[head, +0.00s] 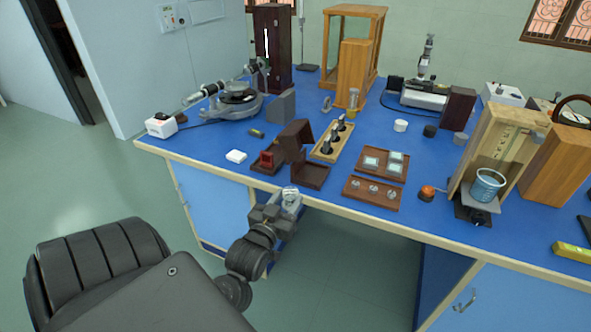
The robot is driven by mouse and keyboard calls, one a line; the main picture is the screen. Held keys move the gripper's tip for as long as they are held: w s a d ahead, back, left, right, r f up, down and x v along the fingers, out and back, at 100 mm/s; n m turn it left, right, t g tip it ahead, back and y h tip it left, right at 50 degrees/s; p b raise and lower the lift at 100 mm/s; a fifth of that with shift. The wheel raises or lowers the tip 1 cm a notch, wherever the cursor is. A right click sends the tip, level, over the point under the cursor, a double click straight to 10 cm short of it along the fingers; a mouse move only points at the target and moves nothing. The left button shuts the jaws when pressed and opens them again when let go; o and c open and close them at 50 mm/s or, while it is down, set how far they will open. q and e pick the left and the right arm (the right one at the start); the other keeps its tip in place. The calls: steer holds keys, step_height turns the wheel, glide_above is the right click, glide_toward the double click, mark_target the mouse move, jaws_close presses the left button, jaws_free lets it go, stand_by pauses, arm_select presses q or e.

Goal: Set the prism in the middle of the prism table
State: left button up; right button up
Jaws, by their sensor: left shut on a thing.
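My left gripper (287,203) comes in from the left and is shut on a small, clear, glass-like piece that looks like the prism (291,193). It holds the piece just off the bench's front edge, in front of an open brown box. The fingers partly hide the piece. The spectrometer stands at the back left of the bench, and its prism table (238,96) is the dark round top in the middle, between the two tubes. I cannot make out anything standing on it. My right gripper is not in view.
A wooden rack (323,153) and trays with glass pieces (373,193) lie to the right.

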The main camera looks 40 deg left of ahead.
arm_select(q)
steer(key=shift+v, duration=0.9)
